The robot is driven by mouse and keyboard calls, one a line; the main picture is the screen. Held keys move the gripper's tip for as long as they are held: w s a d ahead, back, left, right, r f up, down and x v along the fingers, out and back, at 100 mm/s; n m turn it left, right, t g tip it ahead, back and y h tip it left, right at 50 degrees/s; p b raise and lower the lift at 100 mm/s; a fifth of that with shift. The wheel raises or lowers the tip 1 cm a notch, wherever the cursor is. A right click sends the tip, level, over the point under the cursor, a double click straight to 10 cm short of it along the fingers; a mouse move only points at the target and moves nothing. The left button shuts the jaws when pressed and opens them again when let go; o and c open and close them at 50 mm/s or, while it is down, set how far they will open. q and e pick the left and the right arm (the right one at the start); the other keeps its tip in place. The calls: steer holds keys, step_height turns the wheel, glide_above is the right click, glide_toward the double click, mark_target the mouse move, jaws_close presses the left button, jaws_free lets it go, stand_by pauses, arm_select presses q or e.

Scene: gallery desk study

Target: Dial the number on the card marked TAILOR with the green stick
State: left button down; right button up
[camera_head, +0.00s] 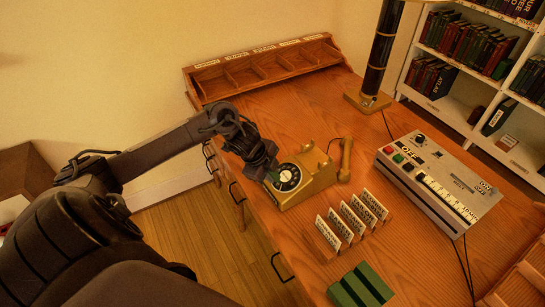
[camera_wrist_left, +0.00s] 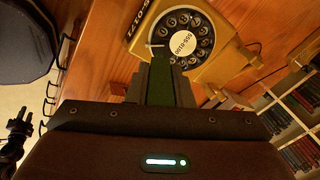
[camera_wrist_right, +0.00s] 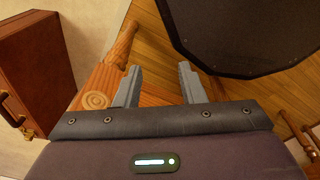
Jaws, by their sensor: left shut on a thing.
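A golden rotary telephone (camera_head: 318,172) stands on the wooden desk, its black dial (camera_head: 287,180) facing up. My left gripper (camera_head: 270,172) is just above the dial's left side. It is shut on the green stick (camera_wrist_left: 183,88), whose far end is at the edge of the dial (camera_wrist_left: 178,38) in the left wrist view. I cannot tell whether the stick touches it. The dial's white centre label (camera_wrist_left: 184,43) carries a number. Several white cards (camera_head: 345,222) stand in a row right of the phone; their words are too small to read surely. My right gripper (camera_wrist_right: 158,86) is open and empty, away from the desk top.
The handset (camera_head: 346,158) is off the phone, to its right. A grey console (camera_head: 440,180) with buttons sits further right. A green grooved block (camera_head: 362,285) is at the near edge. A divided wooden tray (camera_head: 265,68), lamp (camera_head: 380,50) and bookshelf (camera_head: 470,50) are behind.

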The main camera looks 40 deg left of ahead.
stand_by(0.4)
arm_select(q)
step_height(320, 180, up, 6)
steer(key=p, duration=0.6)
steer(key=shift+r, duration=0.1)
steer(key=shift+w, duration=0.1)
stand_by(0.3)
